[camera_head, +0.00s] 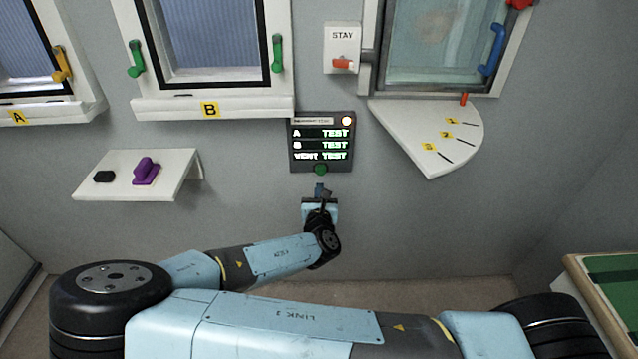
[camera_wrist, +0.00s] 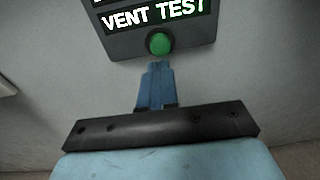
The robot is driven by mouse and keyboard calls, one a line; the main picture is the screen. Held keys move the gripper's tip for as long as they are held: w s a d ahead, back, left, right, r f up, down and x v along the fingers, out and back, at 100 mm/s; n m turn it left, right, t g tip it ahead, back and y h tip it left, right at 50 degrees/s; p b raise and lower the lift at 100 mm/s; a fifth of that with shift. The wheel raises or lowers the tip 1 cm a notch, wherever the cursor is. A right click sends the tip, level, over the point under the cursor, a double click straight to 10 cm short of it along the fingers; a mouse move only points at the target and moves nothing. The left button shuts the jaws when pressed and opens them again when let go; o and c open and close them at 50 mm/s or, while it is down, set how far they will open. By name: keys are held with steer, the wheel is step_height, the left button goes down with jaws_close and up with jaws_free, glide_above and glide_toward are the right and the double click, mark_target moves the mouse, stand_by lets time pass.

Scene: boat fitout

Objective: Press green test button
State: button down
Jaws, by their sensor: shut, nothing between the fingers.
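The green test button (camera_head: 320,170) sits at the bottom edge of a dark wall panel (camera_head: 297,151). The panel's display shows rows A, B and VENT, each reading TEST, with a lit orange lamp at its upper right. In the wrist view the round green button (camera_wrist: 160,43) is just beyond my fingertips, below the words VENT TEST. My gripper (camera_head: 320,188) is shut and empty, just below the button in the head view. In the wrist view my gripper (camera_wrist: 158,66) shows blue fingers together, their tips close under the button. I cannot tell whether they touch it.
Window B (camera_head: 212,108) with green handles is above left. A STAY box (camera_head: 342,36) with an orange lever and a window with a blue handle (camera_head: 492,50) are above right. A numbered quarter-round shelf (camera_head: 415,150) juts out right; a small shelf (camera_head: 125,187) holds purple and black pieces left.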

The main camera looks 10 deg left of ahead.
steer(key=s+d, duration=0.1)
steer(key=s, duration=0.5)
steer(key=shift+s+r, duration=0.25)
steer(key=shift+s, duration=0.05)
stand_by(0.6)
